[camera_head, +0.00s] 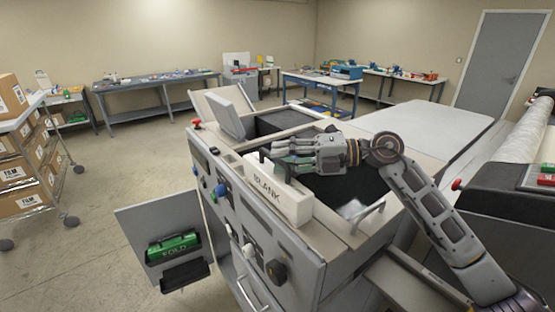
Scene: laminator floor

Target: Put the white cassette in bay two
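The white cassette (282,203), marked BLANK, lies along the front top edge of the grey machine (330,240). My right gripper (270,151) reaches in from the right, with its fingers pointing left over the cassette's far end. Dark upright parts show at the fingertips, and I cannot tell whether the fingers grip them. The machine top has a dark open well (283,121) at the back and another (345,188) below my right gripper. I can read no bay number. My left gripper is not in view.
A green cassette (172,246) marked FOLD sits on the open door (135,228) at the machine's front left. A raised lid (228,118) stands by the back well. A metal handle (368,217) rises at the near right.

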